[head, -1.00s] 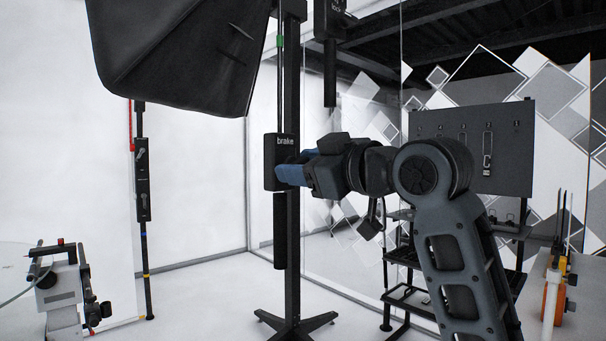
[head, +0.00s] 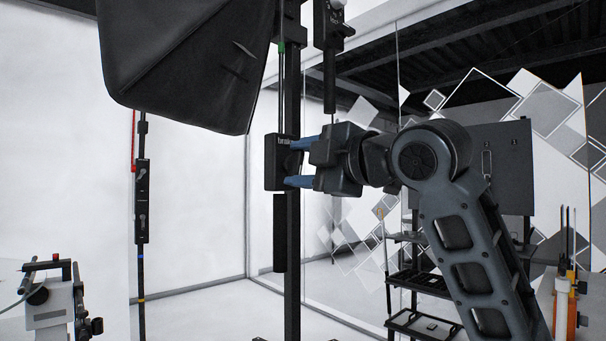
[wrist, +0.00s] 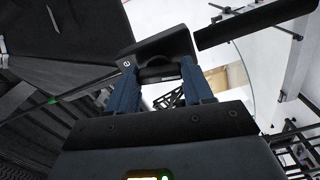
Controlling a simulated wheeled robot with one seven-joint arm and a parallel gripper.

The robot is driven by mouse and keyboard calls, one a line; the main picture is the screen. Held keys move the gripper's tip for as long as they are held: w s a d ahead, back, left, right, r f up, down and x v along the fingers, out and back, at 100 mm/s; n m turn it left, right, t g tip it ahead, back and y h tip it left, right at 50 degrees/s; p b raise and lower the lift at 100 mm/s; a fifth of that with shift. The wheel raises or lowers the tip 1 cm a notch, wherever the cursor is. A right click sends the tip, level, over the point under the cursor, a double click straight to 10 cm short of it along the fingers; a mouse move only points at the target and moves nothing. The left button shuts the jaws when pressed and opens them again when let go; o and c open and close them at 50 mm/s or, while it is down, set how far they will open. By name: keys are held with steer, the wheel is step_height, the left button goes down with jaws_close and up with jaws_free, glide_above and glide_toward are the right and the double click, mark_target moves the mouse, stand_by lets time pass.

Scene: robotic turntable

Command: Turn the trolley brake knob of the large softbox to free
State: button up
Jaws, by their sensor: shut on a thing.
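The large softbox (head: 190,65) hangs at the upper left of the head view, beside a black stand column (head: 292,235). The black brake box (head: 271,165) sits on that column. My gripper (head: 302,163) reaches it from the right, with one blue finger above the other. In the wrist view my gripper (wrist: 160,82) has its blue fingers on both sides of the dark brake knob (wrist: 158,72) on the box (wrist: 176,46), shut on it. The knob's pointer and the free marking cannot be made out.
A second black control box (head: 331,28) hangs above my gripper. Another pole with a black box (head: 142,200) stands at the left. A dark panel (head: 500,165) and shelves (head: 420,285) stand behind my arm. A glass wall runs behind the column.

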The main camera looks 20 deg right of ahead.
steer(key=shift+f+n+b, duration=0.1)
steer(key=shift+n+b, duration=0.4)
steer(key=shift+n, duration=0.6)
steer(key=o, duration=1)
steer(key=shift+o, duration=0.2)
steer(key=b+v, duration=0.1)
steer(key=v, duration=0.6)
steer(key=shift+s, duration=0.35)
steer(key=shift+d, duration=0.1)
